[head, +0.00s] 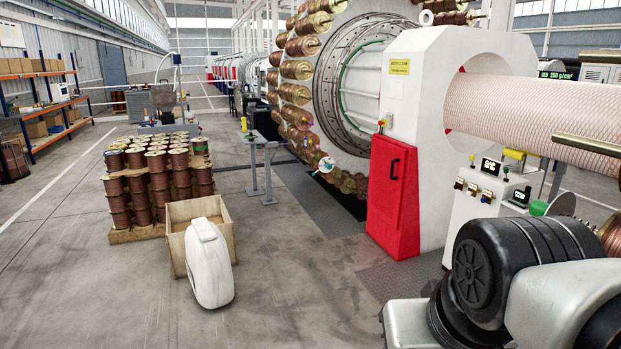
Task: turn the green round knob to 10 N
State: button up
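A green round part (538,208) shows at the right edge of the white control box (478,212), right of the picture's middle. It looks like the green knob, but it is small and I cannot read its setting. The box carries small dark displays (490,167) and several small switches (472,189). Their readings are too small to make out. My arm's dark and pale links fill the lower right, in front of the box's lower part. My gripper is not in view, so its place relative to the knob does not show.
A thick woven tube (550,105) runs above the box. Copper spools (172,185) and a wooden crate (180,213) stand at left. Grey floor (310,290) is open in front.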

aim_at(538, 208)
jog(key=z, duration=1.3)
jog(key=i+j+z, duration=0.15)
jog(key=j, duration=0.2)
jog(key=i+j+z, duration=0.1)
jog(key=j, duration=0.3)
jog(key=i+j+z, duration=0.15)
jog(key=j, duration=0.25)
jog(key=i+j+z, duration=0.15)
jog(key=j, duration=0.3)
jog(key=i+j, duration=0.25)
jog(key=j, duration=0.15)
jog(key=i+j, duration=0.5)
jog(key=j, duration=0.25)
jog(key=i+j, duration=0.25)
jog(key=j, duration=0.15)
